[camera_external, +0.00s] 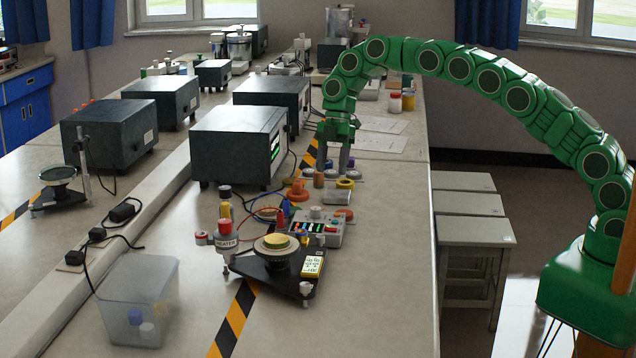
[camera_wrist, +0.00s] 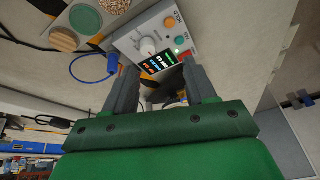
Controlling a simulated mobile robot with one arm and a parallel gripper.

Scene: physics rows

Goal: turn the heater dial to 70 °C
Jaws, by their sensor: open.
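The control box (camera_external: 328,232) is a light grey unit on the bench, with a display and coloured buttons. A pale round dial (camera_external: 316,212) sits on its top. In the wrist view the box (camera_wrist: 128,45) lies beyond my fingers, and the white dial (camera_wrist: 148,46) is beside the lit display (camera_wrist: 160,63). The display digits are too small to read surely. My gripper (camera_external: 335,165) is open and empty, pointing down behind the box in the external view. In the wrist view its two grey fingers (camera_wrist: 163,85) stand apart, not touching the dial.
An orange ring (camera_external: 298,192) and small jars are near my gripper. Cables run beside them. The bench front right is clear.

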